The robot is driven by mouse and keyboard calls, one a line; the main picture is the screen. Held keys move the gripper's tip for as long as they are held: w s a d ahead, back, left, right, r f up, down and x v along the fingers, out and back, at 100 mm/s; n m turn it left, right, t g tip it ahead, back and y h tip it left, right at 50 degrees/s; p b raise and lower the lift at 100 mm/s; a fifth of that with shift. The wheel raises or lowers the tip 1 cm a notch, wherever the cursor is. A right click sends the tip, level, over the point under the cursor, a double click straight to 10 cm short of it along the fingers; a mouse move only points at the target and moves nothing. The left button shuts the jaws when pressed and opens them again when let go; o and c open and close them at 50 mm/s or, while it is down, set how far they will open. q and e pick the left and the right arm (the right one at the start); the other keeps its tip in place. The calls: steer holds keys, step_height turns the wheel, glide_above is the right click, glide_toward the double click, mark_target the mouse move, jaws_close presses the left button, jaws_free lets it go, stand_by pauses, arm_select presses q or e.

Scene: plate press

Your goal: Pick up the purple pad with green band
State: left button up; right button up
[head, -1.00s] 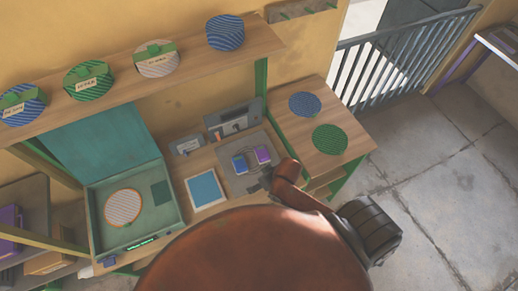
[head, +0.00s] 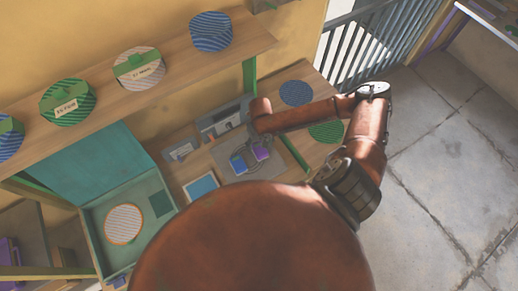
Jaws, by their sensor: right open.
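The purple pad (head: 261,153) sits on a grey tray (head: 224,155) on the workbench. Its green band is too small to make out. A blue pad (head: 238,163) sits just left of it on the same tray. My right gripper (head: 262,138) is open, small and dark at the end of my brown arm. It is right by the far side of the purple pad and overlaps it in the picture; I cannot tell whether they touch. My left gripper is not in view.
A teal press (head: 87,222) with an orange-rimmed striped disc (head: 123,224) stands at left. A blue-faced panel (head: 201,188) lies between press and tray. A shelf (head: 170,58) with several striped discs runs above. Blue (head: 296,93) and green (head: 325,132) discs lie on the right side table.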

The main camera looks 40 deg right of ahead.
mark_target(260, 149)
steer(key=shift+f, duration=0.45)
steer(key=f, duration=0.1)
steer(key=f+p, duration=0.1)
steer(key=f, duration=0.1)
steer(key=shift+w+f, duration=0.25)
steer(key=shift+w, duration=0.1)
steer(key=shift+f, duration=0.4)
steer(key=shift+d+f, duration=0.1)
steer(key=shift+f, duration=0.1)
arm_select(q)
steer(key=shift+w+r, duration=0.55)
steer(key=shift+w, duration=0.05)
arm_select(e)
steer(key=shift+c, duration=0.5)
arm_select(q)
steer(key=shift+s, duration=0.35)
arm_select(e)
steer(key=c, duration=1.1)
